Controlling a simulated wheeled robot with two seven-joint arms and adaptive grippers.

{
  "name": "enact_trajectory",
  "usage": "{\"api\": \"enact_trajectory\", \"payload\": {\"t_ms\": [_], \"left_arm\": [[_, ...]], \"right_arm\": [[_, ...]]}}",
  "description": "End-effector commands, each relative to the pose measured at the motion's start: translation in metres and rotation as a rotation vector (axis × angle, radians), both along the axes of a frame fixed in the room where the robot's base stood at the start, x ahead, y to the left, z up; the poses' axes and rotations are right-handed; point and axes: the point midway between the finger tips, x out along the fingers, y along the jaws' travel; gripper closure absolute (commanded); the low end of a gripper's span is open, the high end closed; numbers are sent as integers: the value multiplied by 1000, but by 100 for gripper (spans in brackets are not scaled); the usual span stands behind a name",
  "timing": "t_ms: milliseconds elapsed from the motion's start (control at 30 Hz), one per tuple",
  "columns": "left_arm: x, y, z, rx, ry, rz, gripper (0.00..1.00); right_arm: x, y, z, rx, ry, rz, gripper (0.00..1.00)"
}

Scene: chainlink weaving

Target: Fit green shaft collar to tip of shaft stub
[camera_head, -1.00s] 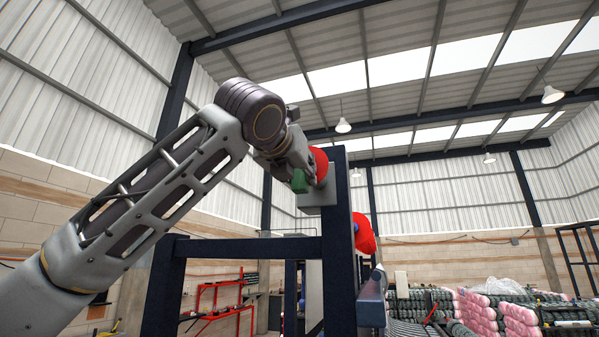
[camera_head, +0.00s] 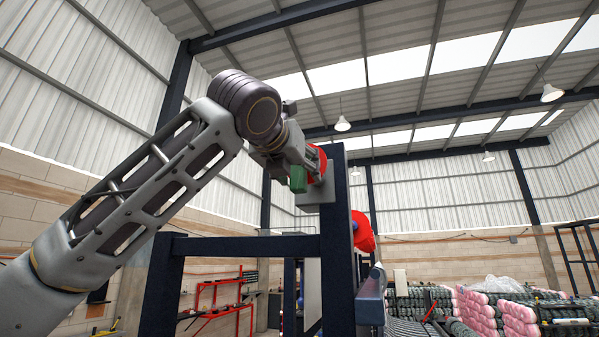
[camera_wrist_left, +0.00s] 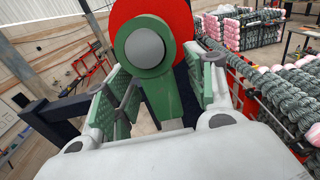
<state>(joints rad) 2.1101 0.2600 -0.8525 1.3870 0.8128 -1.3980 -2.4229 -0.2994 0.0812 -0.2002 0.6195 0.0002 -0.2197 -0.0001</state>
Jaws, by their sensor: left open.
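The green shaft collar (camera_wrist_left: 122,38) shows in the left wrist view as a ring with a green tab (camera_wrist_left: 165,100) running down from it. The grey round end of the shaft stub (camera_wrist_left: 145,47) shows in the ring's hole, so the collar appears to sit around its tip; how deep it sits cannot be seen. My left gripper (camera_wrist_left: 160,82) is open, its green-padded fingers apart on either side of the tab. In the head view my left gripper (camera_head: 300,168) is at the red disc, and the collar's seating is hidden there. My right gripper is not in view.
A red disc (camera_wrist_left: 183,18) lies behind the collar. The dark blue frame post (camera_head: 339,240) and crossbar (camera_head: 245,247) stand close to my left arm. Another red disc (camera_head: 363,232) is beyond the post. Stacked mesh rolls (camera_head: 480,310) stand at the right.

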Motion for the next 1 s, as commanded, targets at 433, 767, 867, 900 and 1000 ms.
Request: {"api": "enact_trajectory", "payload": {"t_ms": [433, 767, 867, 900, 1000], "left_arm": [[-58, 19, 2, 0, -1, 1, 45], [-93, 30, 2, 1, -1, 1, 45], [-96, 31, 2, 0, 0, 0, 45], [-97, 31, 2, 0, 0, 0, 45], [-98, 32, 2, 0, 1, 0, 45]], "right_arm": [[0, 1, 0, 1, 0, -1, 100], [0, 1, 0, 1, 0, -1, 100], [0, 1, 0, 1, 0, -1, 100], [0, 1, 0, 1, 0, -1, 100], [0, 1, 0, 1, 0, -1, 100]]}}
